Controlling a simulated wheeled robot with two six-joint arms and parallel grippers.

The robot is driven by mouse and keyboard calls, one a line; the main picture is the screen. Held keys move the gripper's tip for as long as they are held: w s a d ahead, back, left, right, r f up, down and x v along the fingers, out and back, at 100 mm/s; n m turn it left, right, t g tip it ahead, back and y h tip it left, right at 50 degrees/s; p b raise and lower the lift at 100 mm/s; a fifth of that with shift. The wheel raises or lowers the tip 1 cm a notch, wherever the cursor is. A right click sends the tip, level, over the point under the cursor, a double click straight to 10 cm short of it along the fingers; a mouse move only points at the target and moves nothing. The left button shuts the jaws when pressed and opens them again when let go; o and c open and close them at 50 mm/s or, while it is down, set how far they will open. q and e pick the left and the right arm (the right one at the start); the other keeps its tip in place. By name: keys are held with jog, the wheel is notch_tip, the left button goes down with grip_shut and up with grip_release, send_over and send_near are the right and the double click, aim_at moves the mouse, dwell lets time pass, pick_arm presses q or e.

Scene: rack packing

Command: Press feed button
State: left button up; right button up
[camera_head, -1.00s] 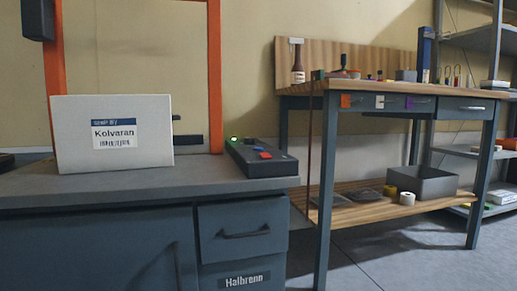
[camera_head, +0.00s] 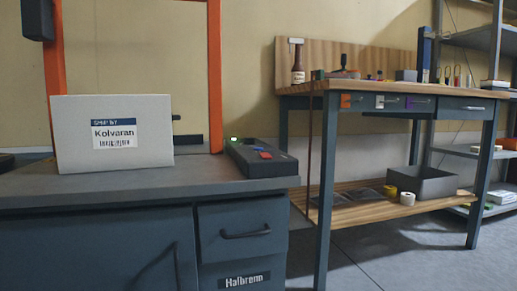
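A dark control box (camera_head: 262,163) sits at the right end of the grey bench top. I cannot read any label that tells which one is the feed button. Neither of my grippers is in view.
A white box (camera_head: 75,140) labelled "Kolvaran" stands on the grey bench (camera_head: 200,180), before an orange frame (camera_head: 215,80). The wooden workbench (camera_head: 390,88) at right holds a bottle (camera_head: 298,68) and small tools. A grey bin (camera_head: 425,186) rests on its lower shelf.

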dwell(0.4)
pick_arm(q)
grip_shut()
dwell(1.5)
